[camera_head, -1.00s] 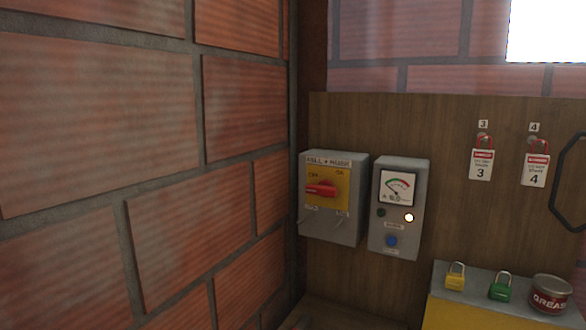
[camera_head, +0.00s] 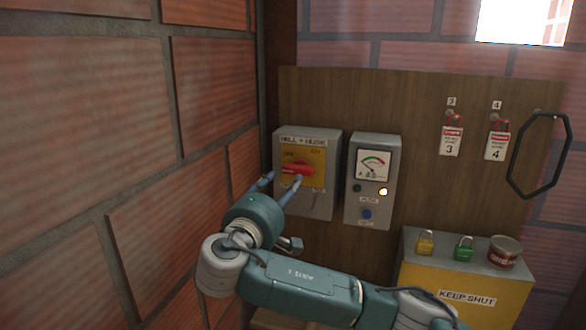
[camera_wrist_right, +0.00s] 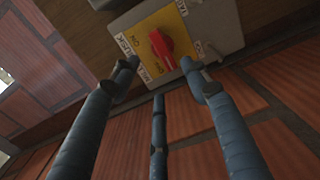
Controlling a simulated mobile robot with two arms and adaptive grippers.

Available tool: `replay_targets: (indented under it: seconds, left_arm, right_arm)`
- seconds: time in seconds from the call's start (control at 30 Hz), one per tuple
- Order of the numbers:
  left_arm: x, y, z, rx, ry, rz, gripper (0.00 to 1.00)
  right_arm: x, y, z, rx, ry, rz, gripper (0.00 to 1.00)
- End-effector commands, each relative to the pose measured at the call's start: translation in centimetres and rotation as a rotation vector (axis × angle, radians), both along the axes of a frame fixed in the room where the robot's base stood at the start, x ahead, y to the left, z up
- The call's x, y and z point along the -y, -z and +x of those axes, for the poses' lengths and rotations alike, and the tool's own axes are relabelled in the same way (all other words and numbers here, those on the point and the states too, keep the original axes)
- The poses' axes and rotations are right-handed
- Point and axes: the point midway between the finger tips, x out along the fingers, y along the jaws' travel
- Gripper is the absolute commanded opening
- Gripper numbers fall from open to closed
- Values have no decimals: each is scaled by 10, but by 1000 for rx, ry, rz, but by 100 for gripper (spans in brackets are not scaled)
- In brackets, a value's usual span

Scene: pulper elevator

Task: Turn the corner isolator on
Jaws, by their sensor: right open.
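The corner isolator (camera_head: 322,200) is a grey box labelled "MILL + HUSK" on the wooden board beside the brick corner. Its red handle (camera_head: 299,169) sits on a yellow plate and lies roughly level, pointing left towards the OFF side. My right gripper (camera_head: 282,187) is open in front of the lower part of the isolator. In the right wrist view, its blue fingers (camera_wrist_right: 160,90) spread around the lower side of the red handle (camera_wrist_right: 161,44), with a visible gap to it. Whether any finger touches the box is unclear. My left gripper does not show.
A grey meter box (camera_head: 371,205) with a lit lamp hangs just right of the isolator. A brick wall (camera_head: 95,110) stands close on the left. A yellow cabinet (camera_head: 465,298) holds two padlocks and a red tin (camera_head: 503,252). Red tags 3 and 4 hang farther right.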

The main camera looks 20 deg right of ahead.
Motion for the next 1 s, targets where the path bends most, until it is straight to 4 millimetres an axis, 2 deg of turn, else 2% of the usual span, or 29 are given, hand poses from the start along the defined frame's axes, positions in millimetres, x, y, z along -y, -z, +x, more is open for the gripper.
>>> replay_targets:
  seconds: [0.23, 0.53, 0.7, 1.0]
  left_arm:
    - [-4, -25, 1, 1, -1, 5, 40]
    - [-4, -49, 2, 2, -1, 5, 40]
    - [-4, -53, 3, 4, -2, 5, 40]
    - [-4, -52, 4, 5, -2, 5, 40]
  right_arm:
    - [24, -6, 32, -2, 6, -3, 46]
    - [52, -3, 75, -2, 3, 0, 46]
    - [58, -1, 85, -2, 2, 2, 46]
    - [59, 1, 87, -2, 0, 3, 46]
